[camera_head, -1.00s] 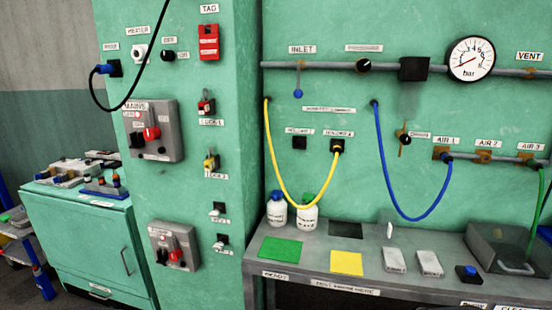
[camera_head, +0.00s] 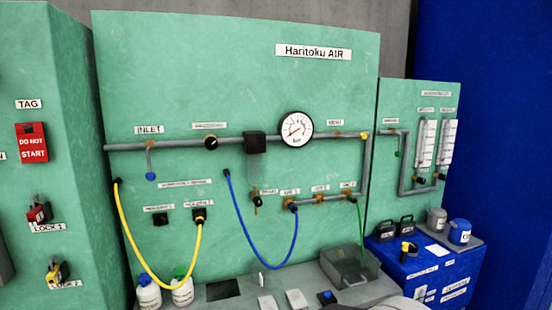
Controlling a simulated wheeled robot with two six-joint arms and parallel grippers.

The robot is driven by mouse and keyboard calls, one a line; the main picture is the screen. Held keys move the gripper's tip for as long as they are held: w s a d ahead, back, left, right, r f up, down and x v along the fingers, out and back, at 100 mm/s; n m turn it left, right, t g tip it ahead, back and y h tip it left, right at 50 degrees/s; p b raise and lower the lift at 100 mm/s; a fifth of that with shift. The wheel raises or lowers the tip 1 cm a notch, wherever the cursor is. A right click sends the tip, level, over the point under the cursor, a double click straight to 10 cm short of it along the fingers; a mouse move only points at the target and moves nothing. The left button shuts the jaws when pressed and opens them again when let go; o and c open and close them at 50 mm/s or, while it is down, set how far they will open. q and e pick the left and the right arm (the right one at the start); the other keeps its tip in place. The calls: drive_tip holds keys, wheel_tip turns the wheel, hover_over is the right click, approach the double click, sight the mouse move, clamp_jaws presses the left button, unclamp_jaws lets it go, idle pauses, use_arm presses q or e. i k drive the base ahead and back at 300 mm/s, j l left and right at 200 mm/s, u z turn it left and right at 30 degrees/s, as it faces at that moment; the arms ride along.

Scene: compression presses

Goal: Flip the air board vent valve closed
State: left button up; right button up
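The air board (camera_head: 230,80) is a green panel headed "Haritoku AIR". A grey pipe (camera_head: 185,143) crosses it. Right of the round pressure gauge (camera_head: 296,129), below a small label that was readable as VENT earlier, is the brass-coloured vent valve (camera_head: 337,134) on the pipe. Its handle position is too small to tell. A yellow part (camera_head: 364,135) sits at the pipe's right corner. Neither of my grippers shows. A grey rounded shape at the bottom edge may be part of my arm.
A yellow hose (camera_head: 135,250) and a blue hose (camera_head: 246,236) loop below the pipe. A grey box (camera_head: 350,266) stands on the bench under the board. A blue cabinet (camera_head: 428,278) with containers stands at the right.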

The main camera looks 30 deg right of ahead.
sight(363, 136)
drive_tip(key=z, duration=1.55)
